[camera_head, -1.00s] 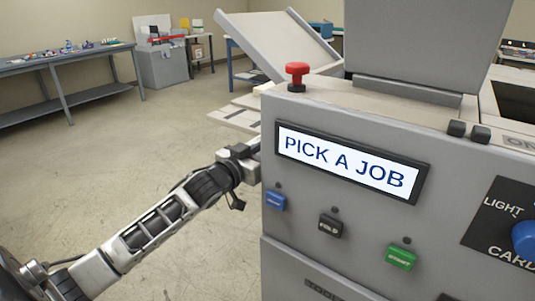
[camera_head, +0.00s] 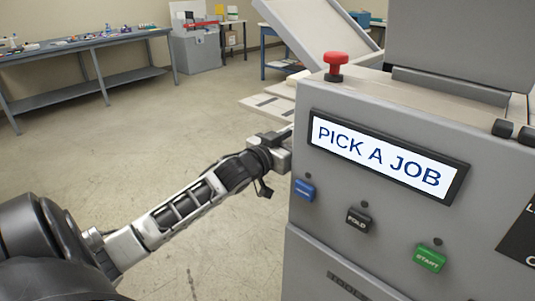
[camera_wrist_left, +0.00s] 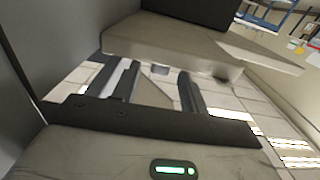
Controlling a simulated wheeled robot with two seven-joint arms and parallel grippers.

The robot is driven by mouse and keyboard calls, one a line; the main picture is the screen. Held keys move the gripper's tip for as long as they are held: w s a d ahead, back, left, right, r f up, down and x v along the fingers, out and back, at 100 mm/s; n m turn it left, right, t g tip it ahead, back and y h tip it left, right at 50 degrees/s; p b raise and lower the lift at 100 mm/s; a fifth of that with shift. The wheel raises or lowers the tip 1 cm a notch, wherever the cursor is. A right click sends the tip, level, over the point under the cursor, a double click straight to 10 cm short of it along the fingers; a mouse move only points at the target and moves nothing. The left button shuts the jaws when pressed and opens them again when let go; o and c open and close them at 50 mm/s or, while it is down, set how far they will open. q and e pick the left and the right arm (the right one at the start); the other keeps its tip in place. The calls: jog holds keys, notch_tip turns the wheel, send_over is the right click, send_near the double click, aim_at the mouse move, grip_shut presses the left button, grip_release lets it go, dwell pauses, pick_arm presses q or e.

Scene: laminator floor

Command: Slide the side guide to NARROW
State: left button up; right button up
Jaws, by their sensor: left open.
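My left gripper (camera_head: 281,150) reaches to the left side of the grey machine (camera_head: 345,225) in the head view, and its fingertips are hidden behind the machine's edge. In the left wrist view the gripper (camera_wrist_left: 158,80) is open, its two dark fingers apart. A small grey tab (camera_wrist_left: 160,69) shows between and beyond the fingertips, below the edge of a beige-grey tray (camera_wrist_left: 175,42). I cannot tell whether this tab belongs to the side guide, and I read no NARROW mark. My right gripper is out of view.
The machine's front has a lit display reading PICK A JOB (camera_head: 380,155), a blue button (camera_head: 304,189), a FOLD button (camera_head: 359,220) and a green START button (camera_head: 430,258). A red knob (camera_head: 335,66) stands on top. Open floor (camera_head: 150,140) lies left, with a workbench (camera_head: 85,55) behind.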

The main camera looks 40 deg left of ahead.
pick_arm(q)
jog(key=s, duration=1.4)
